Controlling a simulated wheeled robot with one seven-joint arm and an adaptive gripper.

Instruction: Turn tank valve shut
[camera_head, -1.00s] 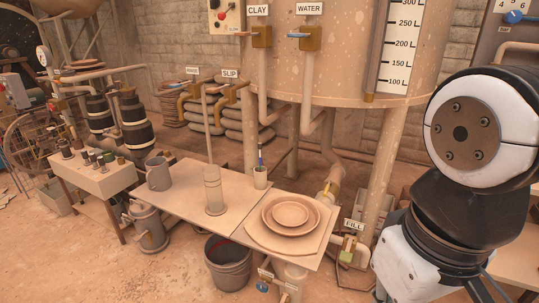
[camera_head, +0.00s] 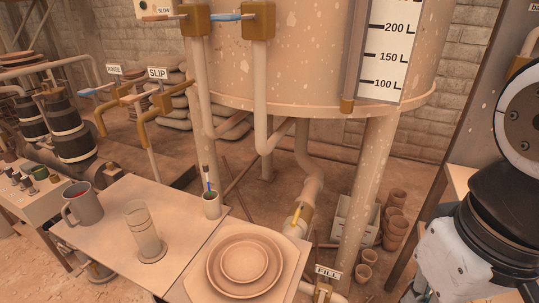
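The large speckled tan tank (camera_head: 300,60) stands on legs at the back centre. No label names this the tank valve. A sign reading FILL (camera_head: 328,273) stands at the lower right of it. Two brass valves sit on pipes before the tank, one with an orange lever (camera_head: 160,17), one with a blue lever (camera_head: 228,17). My gripper is not in view; only my arm links show at the right.
The table holds stacked plates (camera_head: 245,258), a brush cup (camera_head: 211,205), a clear cylinder (camera_head: 146,232) and a grey mug (camera_head: 82,205). RINSE and SLIP valves (camera_head: 162,101) stand at left. A tank leg (camera_head: 368,195), crate (camera_head: 352,222) and pots (camera_head: 396,220) stand right of the outlet.

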